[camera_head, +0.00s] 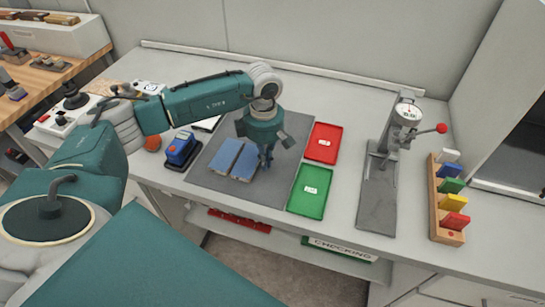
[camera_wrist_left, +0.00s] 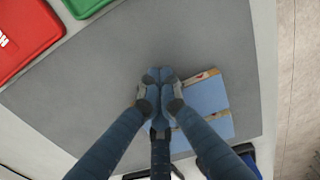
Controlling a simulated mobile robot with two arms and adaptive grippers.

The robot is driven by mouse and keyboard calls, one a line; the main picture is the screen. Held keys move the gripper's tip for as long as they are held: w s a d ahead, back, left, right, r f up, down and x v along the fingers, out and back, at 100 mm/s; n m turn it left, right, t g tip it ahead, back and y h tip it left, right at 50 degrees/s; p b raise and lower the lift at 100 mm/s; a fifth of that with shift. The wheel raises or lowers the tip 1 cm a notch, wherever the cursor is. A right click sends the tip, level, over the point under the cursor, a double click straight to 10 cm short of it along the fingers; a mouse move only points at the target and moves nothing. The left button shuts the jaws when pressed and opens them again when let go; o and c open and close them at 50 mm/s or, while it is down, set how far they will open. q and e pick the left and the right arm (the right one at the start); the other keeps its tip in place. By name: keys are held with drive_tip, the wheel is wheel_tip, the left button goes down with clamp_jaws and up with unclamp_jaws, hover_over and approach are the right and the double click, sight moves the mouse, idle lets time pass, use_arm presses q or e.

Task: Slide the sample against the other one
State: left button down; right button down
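Two flat blue samples lie side by side on the grey mat (camera_head: 215,180), the left sample (camera_head: 225,156) and the right sample (camera_head: 246,163). They look very close; I cannot tell whether they touch. The wrist view shows the nearer sample (camera_wrist_left: 207,97) and the farther sample (camera_wrist_left: 215,130), with tan edges. My left gripper (camera_head: 266,165) points down just right of the right sample. My right gripper is not in view.
A red tray (camera_head: 323,144) and a green tray (camera_head: 310,191) lie right of the mat. A blue device (camera_head: 182,150) stands to its left. A lever press (camera_head: 390,160) and a wooden rack of coloured pieces (camera_head: 448,200) stand farther right. The mat's front is clear.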

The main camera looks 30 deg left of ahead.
use_arm(q)
drive_tip(key=shift+w, duration=0.1)
drive_tip(key=shift+s+a+f+b, duration=0.1)
drive_tip(key=shift+s+a+b, duration=0.05)
drive_tip(key=shift+a+b, duration=0.25)
drive_tip(key=shift+s+a+f+b, duration=0.1)
drive_tip(key=shift+s+a+b, duration=0.05)
drive_tip(key=shift+a+b, duration=0.25)
drive_tip(key=shift+a+r, duration=0.1)
drive_tip(key=shift+a, duration=0.1)
drive_tip(key=shift+r, duration=0.1)
